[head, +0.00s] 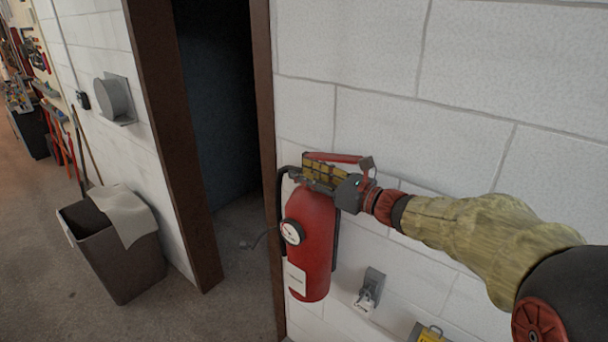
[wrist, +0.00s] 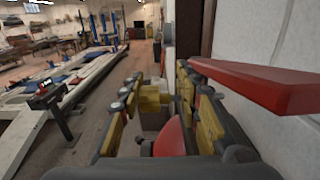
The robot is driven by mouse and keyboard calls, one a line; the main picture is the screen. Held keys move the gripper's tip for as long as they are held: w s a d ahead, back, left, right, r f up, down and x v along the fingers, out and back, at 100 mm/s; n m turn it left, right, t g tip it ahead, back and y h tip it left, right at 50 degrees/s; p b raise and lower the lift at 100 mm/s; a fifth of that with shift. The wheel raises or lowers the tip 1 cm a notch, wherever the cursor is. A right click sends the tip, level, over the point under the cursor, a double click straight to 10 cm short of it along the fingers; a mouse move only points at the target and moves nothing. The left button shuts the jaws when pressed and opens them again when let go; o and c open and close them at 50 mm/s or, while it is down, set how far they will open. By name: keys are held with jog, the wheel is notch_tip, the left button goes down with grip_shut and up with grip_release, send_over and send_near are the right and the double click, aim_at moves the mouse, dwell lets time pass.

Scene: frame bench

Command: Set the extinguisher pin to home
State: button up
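The red fire extinguisher (head: 311,245) hangs upright on the white block wall beside the door frame, with a round gauge (head: 291,232) and a pale label on its front. My gripper (head: 318,172) is at the top of it, just below the red lever (head: 335,158). The red lever (wrist: 262,84) passes right of the fingers. I cannot make out the pin; the gripper covers much of the valve.
The open doorway with its brown frame (head: 262,110) is just left of the extinguisher. A grey bin (head: 118,262) with a cloth stands further left. A small grey wall fitting (head: 371,283) and a yellow item (head: 428,334) are low at right.

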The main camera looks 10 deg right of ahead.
jog(key=shift+o, duration=1.2)
jog(key=v, duration=1.2)
